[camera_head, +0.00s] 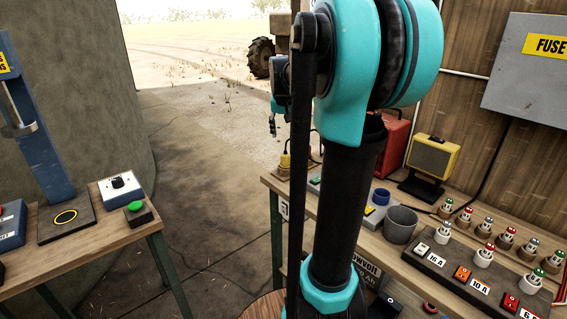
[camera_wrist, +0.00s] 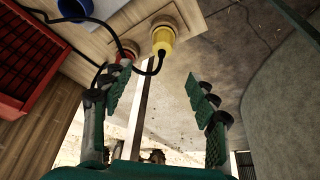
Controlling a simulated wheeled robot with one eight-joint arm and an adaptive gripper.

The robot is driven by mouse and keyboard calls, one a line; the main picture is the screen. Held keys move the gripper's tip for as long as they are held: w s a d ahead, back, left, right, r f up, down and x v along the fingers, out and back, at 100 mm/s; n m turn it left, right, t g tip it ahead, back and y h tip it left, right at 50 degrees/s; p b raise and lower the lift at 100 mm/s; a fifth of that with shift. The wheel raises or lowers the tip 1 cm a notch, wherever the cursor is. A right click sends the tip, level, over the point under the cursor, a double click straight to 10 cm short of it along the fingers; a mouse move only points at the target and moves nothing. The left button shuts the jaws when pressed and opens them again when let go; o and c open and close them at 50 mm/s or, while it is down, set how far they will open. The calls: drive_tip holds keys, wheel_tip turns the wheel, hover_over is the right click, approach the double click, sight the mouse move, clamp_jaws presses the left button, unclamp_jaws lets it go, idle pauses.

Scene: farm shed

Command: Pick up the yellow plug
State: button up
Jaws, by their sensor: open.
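The yellow plug (camera_wrist: 163,37) sits at the upper middle of the wrist view, by a tan round base, with a black cable curving away from it. In the head view the yellow plug (camera_head: 285,161) stands near the far left end of the right-hand bench, partly hidden behind my arm. My gripper (camera_wrist: 158,77) is open and empty, its two green ridged fingers wide apart. The plug appears beyond the fingertips, between their lines and apart from them. In the head view my gripper (camera_head: 272,122) hangs above and slightly left of the plug.
A red part (camera_wrist: 128,47) lies close beside the plug, near the left finger. A red ribbed crate (camera_wrist: 28,62), a blue cup (camera_head: 379,196), a grey cup (camera_head: 400,224) and a yellow lamp (camera_head: 432,158) are nearby. Open floor lies left of the bench.

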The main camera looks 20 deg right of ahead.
sight(285, 153)
drive_tip(key=x, duration=0.9)
drive_tip(key=shift+a+x, duration=0.15)
drive_tip(key=shift+x, duration=1.15)
drive_tip(key=shift+a+x, duration=0.15)
drive_tip(key=shift+x, duration=1.1)
drive_tip(key=shift+w, duration=0.1)
drive_tip(key=shift+c, duration=0.5)
drive_tip(key=c, duration=1.2)
drive_tip(key=shift+o, duration=0.2)
drive_tip(key=shift+r, duration=0.1)
wheel_tip(285, 153, up, 20)
